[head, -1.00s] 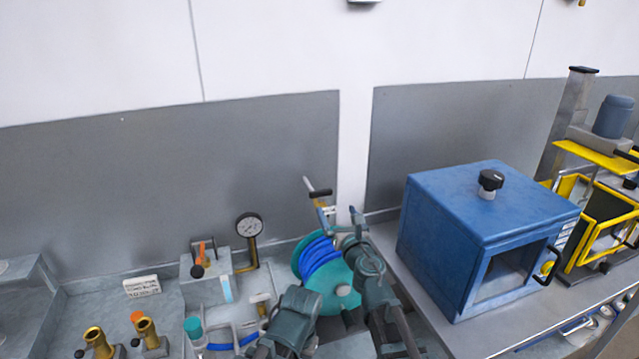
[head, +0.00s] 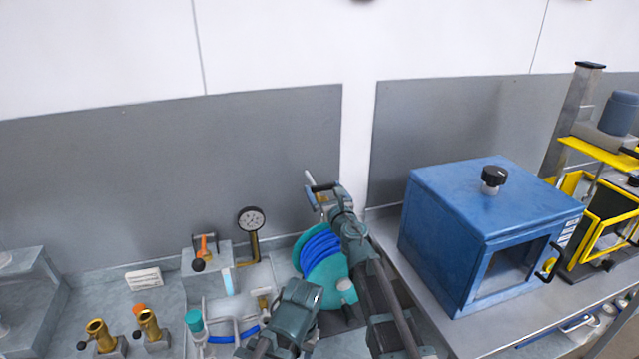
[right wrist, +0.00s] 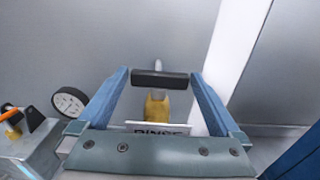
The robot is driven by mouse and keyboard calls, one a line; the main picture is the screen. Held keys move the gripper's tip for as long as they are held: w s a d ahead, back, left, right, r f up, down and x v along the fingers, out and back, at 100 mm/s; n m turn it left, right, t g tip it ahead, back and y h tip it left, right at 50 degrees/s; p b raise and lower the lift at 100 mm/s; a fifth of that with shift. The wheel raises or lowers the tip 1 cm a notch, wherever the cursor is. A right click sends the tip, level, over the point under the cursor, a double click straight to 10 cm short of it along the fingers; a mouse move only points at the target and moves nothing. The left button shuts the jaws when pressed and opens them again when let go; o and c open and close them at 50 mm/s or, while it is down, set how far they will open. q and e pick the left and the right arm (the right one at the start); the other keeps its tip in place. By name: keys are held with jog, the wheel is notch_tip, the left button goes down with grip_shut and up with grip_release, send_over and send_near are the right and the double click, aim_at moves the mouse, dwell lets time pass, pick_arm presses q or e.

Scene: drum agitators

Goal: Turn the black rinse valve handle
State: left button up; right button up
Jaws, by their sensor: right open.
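The black rinse valve handle (right wrist: 160,79) is a short dark crossbar in front of a yellow valve body (right wrist: 157,105) in the right wrist view. A white label (right wrist: 150,128) below it reads RINSE, partly hidden by my gripper. My right gripper (right wrist: 160,74) is open, with one blue finger on each side of the handle. Small gaps show between the handle's ends and the fingers. In the head view, my right gripper (head: 323,194) is at the handle (head: 322,187), above the hose reel, and partly hides the valve. My left gripper does not show.
A hose reel (head: 318,268) with blue hose stands just below the valve. A pressure gauge (head: 251,220) and an orange-levered valve (head: 202,248) are to the left. A blue box (head: 440,240) with a black knob stands to the right. The wall behind is bare.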

aim_at(322, 186)
jog(key=x, duration=0.4)
jog(key=shift+w+a, duration=0.1)
jog(key=shift+w, duration=0.3)
jog(key=shift+c, duration=0.2)
jog(key=c, duration=1)
